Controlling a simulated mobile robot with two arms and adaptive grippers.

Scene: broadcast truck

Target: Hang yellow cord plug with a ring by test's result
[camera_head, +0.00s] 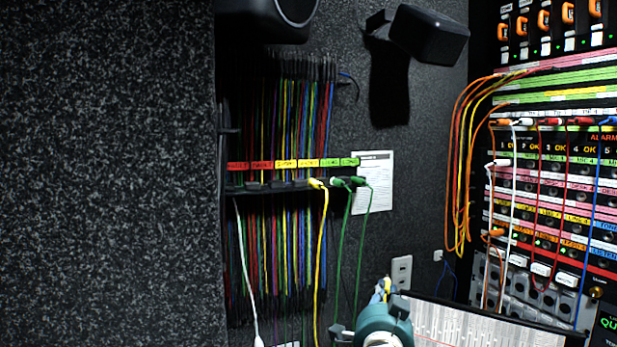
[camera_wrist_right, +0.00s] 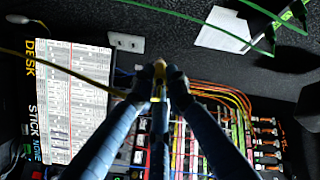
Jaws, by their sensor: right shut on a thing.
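My right gripper (camera_head: 384,294) is low in the middle right of the head view, below the wall outlet. In the wrist view its fingers (camera_wrist_right: 159,78) are shut on a yellow plug (camera_wrist_right: 159,82), with a yellow cord (camera_wrist_right: 60,62) running off to the left. I cannot make out a ring. A hanging rail (camera_head: 290,185) carries red, yellow and green labels (camera_head: 297,163); their small text is hard to read. Another yellow plug (camera_head: 318,184) hangs there with its cord, beside green plugs (camera_head: 340,182). My left gripper is not in view.
A white sheet (camera_head: 375,180) is on the wall right of the rail. Dense hanging cables (camera_head: 300,110) fill the rack. A patch panel (camera_head: 560,170) with orange, red and blue cords stands at right. A white cord (camera_head: 247,280) hangs at left.

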